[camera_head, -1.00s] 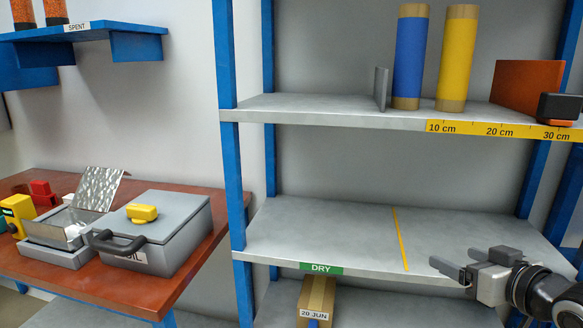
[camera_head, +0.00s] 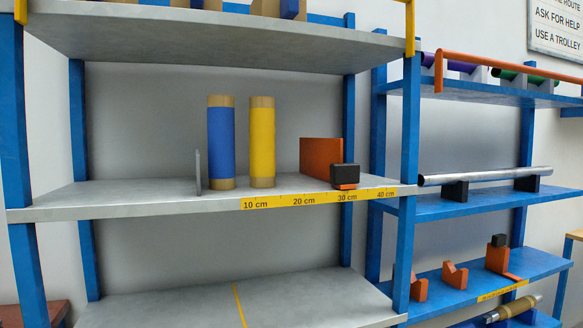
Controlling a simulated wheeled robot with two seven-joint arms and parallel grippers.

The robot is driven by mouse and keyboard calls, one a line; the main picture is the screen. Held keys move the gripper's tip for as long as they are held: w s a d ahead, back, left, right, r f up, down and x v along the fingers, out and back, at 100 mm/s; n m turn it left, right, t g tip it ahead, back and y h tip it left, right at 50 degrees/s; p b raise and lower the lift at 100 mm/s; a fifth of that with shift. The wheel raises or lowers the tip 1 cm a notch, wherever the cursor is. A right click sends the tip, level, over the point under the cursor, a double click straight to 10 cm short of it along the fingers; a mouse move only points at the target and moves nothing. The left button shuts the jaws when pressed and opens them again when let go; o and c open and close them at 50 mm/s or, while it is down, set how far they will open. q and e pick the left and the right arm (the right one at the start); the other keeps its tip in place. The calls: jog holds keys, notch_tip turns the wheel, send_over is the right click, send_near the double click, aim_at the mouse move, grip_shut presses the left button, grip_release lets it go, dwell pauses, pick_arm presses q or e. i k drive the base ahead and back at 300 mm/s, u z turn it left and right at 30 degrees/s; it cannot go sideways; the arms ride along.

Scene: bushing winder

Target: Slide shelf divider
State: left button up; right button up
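An orange upright plate (camera_head: 320,155) stands on the middle grey shelf (camera_head: 120,200), toward its right end. A black block (camera_head: 345,176) with an orange base sits at its front, near the shelf's front edge. A thin grey upright plate (camera_head: 198,172) stands to the left. Between the plates stand a blue roll (camera_head: 221,142) and a yellow roll (camera_head: 262,142), upright and apart. A yellow scale strip (camera_head: 318,199) runs along the front edge, and the black block is near its 30 cm mark. Neither of my grippers shows.
A lower grey shelf (camera_head: 180,304) with a yellow line is bare where seen. Blue uprights (camera_head: 406,180) bound the rack. To the right, a blue rack holds a metal bar (camera_head: 485,176) and orange blocks (camera_head: 455,275). A grey shelf (camera_head: 200,40) hangs above.

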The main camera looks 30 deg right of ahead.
aim_at(321, 159)
jog(key=z, duration=0.25)
jog(key=k, duration=0.35)
jog(key=u, duration=0.75)
jog(key=i, duration=0.6)
jog(key=z, duration=1.95)
